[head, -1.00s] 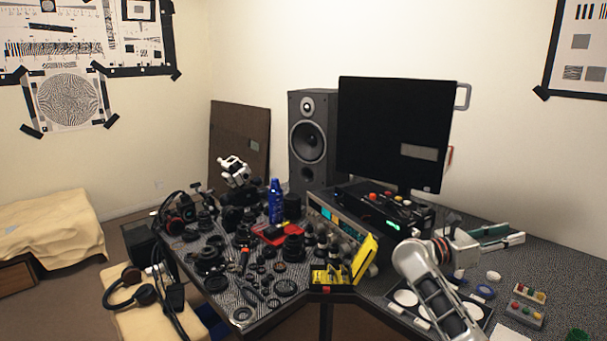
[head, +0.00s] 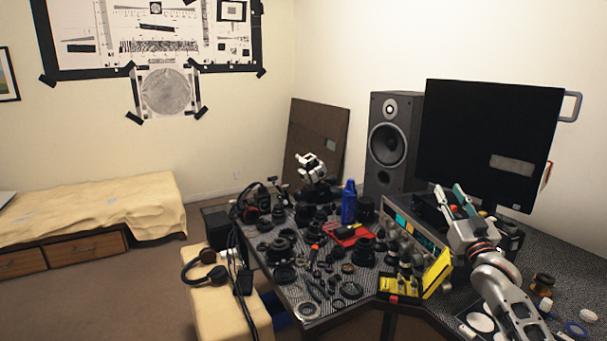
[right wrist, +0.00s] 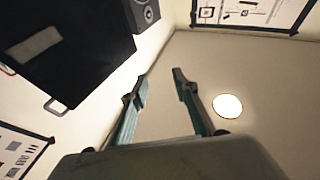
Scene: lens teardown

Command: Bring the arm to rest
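My right gripper (head: 456,199) is raised above the right part of the desk in the head view, in front of the monitor's lower edge. In the right wrist view its two green fingers (right wrist: 160,82) stand apart with nothing between them, pointing up toward the ceiling. My right arm comes in from the lower right corner of the head view. My left gripper does not show in the head view.
The desk (head: 297,299) is crowded with lens parts. A yellow case (head: 437,272), a blue bottle (head: 349,203), a speaker (head: 393,140) and a large monitor (head: 489,145) stand near the arm. Headphones (head: 204,266) lie on a beige seat. The floor at left is clear.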

